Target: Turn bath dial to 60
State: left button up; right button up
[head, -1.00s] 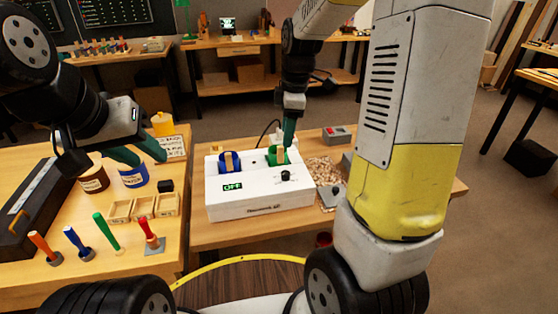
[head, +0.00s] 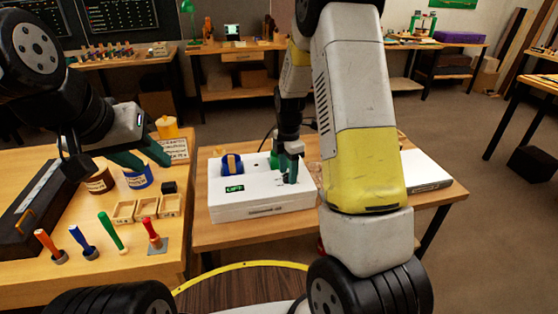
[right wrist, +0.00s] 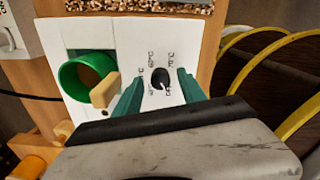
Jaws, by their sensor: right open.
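The white bath (head: 262,202) stands on the right bench, and its green display (head: 234,189) appears to read OFF. Its black dial (right wrist: 160,79) shows in the right wrist view with temperature marks around it; in the head view my right gripper hides it. My right gripper (head: 291,180) is over the bath's front right part. In the wrist view its open green fingers (right wrist: 160,96) stand on either side of the dial, with visible gaps. My left gripper (head: 146,160) hangs open and empty over the left bench near the jars.
A blue cup (head: 231,165) sits in the bath; a green cup (right wrist: 88,77) with a wooden handle stands beside the dial. The left bench holds a blue jar (head: 137,178), small wooden trays (head: 146,208) and several upright coloured-handled tools. A white slab (head: 424,170) lies on the right.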

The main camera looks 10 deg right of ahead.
jog(key=shift+f, duration=0.15)
grip_shut()
dwell(0.4)
